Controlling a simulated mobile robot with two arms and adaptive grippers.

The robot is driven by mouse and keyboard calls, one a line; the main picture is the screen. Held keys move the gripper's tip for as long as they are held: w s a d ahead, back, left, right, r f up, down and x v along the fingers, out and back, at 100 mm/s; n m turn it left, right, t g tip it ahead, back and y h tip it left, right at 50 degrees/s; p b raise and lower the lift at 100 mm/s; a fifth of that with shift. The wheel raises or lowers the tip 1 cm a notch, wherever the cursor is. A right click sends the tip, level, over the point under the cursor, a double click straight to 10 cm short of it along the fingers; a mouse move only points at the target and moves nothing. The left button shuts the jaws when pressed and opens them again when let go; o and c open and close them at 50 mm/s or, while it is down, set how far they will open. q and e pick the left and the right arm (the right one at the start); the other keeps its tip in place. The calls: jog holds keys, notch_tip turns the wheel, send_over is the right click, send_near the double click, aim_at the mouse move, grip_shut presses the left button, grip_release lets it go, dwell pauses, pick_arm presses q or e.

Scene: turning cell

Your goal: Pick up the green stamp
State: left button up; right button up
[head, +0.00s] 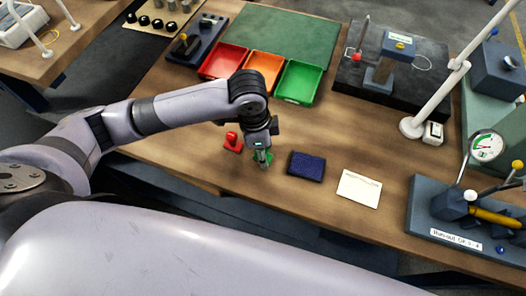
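The green stamp (268,158) is on the wooden table, mostly hidden behind my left gripper. Only small green parts show beside the fingers. My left gripper (263,162) points down right at the stamp, its fingertips at the stamp's height. I cannot tell whether the fingers are open around it or shut on it. A red stamp (232,142) stands just left of the gripper. My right gripper is not in view.
A dark blue pad (307,165) and a white paper (359,189) lie to the right. Red (224,62), orange (264,66) and green (298,82) trays stand behind. A gauge fixture (460,215) stands at far right.

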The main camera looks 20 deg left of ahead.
pick_arm(q)
grip_shut()
dwell(0.3)
notch_tip(320, 180, up, 20)
jog(key=shift+b, duration=0.45)
dwell(0.3)
jog(key=shift+c, duration=2.4)
grip_release()
jog(key=c, duration=0.4)
